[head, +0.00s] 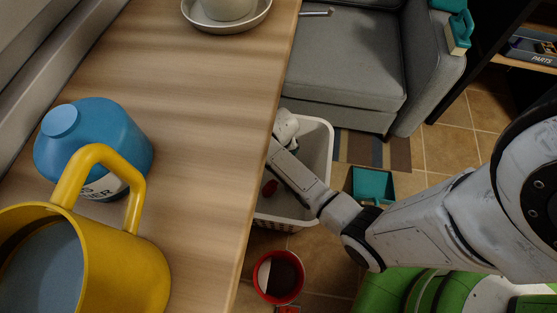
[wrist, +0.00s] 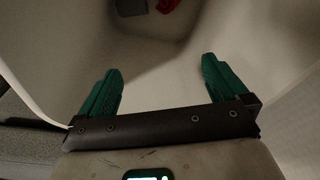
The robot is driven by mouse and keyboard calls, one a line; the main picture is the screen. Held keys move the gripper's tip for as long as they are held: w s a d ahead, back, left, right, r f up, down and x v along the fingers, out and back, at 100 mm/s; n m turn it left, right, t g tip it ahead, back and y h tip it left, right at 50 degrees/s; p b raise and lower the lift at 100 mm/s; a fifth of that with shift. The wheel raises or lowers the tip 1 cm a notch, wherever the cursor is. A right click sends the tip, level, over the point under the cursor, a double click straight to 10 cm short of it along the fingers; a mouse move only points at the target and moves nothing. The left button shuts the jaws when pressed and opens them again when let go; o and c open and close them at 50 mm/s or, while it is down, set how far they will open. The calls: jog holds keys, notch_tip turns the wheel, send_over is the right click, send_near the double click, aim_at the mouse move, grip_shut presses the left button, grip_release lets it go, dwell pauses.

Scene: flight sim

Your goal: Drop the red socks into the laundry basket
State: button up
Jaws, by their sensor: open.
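The white laundry basket (head: 322,140) stands on the floor beside the wooden counter, which hides its left part. A red item (head: 269,188), likely the red socks, lies inside it. In the wrist view a red cloth-like piece (wrist: 167,5) lies at the bottom of the basket, cut off by the top edge. My gripper (wrist: 160,68) is open and empty, its green fingers wide apart over the pale basket interior (wrist: 160,90). The red piece lies beyond the fingertips, apart from them. In the head view my arm reaches down into the basket; the fingertips cannot be made out there.
A dark grey item (wrist: 130,7) lies beside the red piece. The wooden counter (head: 215,120) holds a yellow mug (head: 120,270) and a blue bottle (head: 95,140). A grey sofa (head: 350,60) stands behind the basket.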

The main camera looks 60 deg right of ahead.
notch_tip(320, 180, up, 11)
jog(key=s+a+p, duration=0.1)
jog(key=p, duration=0.3)
jog(key=shift+f, duration=0.2)
jog(key=shift+a, duration=0.1)
